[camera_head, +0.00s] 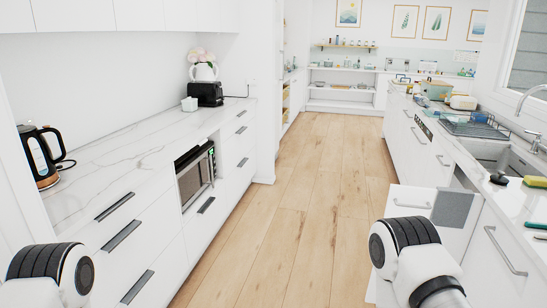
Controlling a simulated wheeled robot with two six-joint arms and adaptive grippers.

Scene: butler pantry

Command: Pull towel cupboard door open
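A white panel (401,199) with a bar handle stands out from the right cabinet row into the aisle. A grey square, towel-like piece (455,209) shows at its right side. I cannot tell whether the panel is a hinged door or a drawer front. My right arm covers its lower part. Only black-and-white joints of my two arms show, at the bottom left and bottom right. Both grippers are out of view, so any contact with a handle is hidden.
The wooden floor (290,205) between the cabinet rows is clear. On the left counter stand a kettle (38,157) and a black toaster (206,93), with a microwave (195,176) below. On the right are a sink (490,152), a dish rack (474,125) and another cabinet handle (504,252).

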